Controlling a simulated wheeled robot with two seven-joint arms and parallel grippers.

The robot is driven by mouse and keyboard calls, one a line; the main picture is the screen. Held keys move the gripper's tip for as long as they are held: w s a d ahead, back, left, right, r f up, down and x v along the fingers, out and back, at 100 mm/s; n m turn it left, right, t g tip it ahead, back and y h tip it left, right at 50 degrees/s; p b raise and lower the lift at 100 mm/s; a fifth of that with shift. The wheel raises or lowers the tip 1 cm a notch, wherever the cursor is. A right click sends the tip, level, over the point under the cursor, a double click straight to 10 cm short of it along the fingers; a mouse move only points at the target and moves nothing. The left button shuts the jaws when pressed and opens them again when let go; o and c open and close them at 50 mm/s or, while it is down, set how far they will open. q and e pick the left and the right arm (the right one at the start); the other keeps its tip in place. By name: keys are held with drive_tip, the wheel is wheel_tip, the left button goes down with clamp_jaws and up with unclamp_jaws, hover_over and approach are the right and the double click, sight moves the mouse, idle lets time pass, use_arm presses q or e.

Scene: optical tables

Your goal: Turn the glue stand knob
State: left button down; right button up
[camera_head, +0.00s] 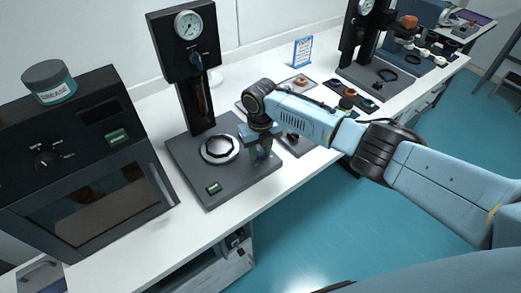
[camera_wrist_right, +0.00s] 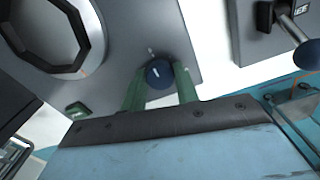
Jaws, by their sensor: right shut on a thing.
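The glue stand (camera_head: 185,172) is a dark grey base with a column and a round gauge on top, on the white bench. Its knob (camera_wrist_right: 158,73) is dark blue with a white mark and sits near the corner of the base in the right wrist view. My right gripper (camera_wrist_right: 160,80) has its green fingers on both sides of the knob, shut on it. In the head view the right gripper (camera_head: 262,152) reaches down at the right side of the base and hides most of the knob. My left gripper is in neither view.
A dark oven-like box (camera_head: 90,165) with a grease jar (camera_head: 50,82) on top stands at the left. A second gauge stand (camera_head: 365,45) is at the back right. A ring-shaped part (camera_head: 220,149) lies on the base, near a green button (camera_head: 213,188).

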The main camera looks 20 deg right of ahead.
sight(260, 152)
idle(0.3)
drive_tip(key=o, duration=1)
drive_tip(key=shift+c, duration=0.2)
wheel_tip(260, 152, up, 14)
drive_tip(key=shift+f, duration=0.25)
